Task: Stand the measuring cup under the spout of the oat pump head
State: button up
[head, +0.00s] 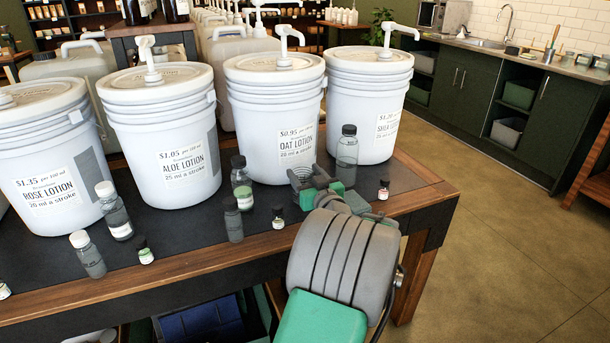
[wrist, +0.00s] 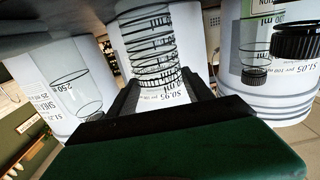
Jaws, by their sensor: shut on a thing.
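The measuring cup (head: 302,177) is clear with dark rings and stands in front of the oat lotion bucket (head: 272,125), low near the black table top. My gripper (head: 318,186) is shut on it. In the wrist view the cup (wrist: 152,50) shows between the two dark fingers (wrist: 165,95), with the oat label seen behind it. The oat pump head (head: 284,32) is white, on the bucket's lid, high above the cup. My gripper partly hides the cup in the head view, and I cannot tell whether its base touches the table.
A tall grey bottle (head: 347,155) stands right of the cup, and a small dark bottle (head: 383,189) beyond it. Left are a green-labelled bottle (head: 241,182) and a small vial (head: 278,216). The aloe bucket (head: 160,140) and shea bucket (head: 367,110) flank the oat bucket.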

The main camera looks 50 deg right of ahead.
jog(key=o, duration=1.7)
jog(key=shift+f, duration=0.1)
jog(key=shift+o, duration=0.2)
jog(key=shift+r+p, duration=0.3)
jog(key=v, duration=1.2)
jog(key=shift+f, duration=0.2)
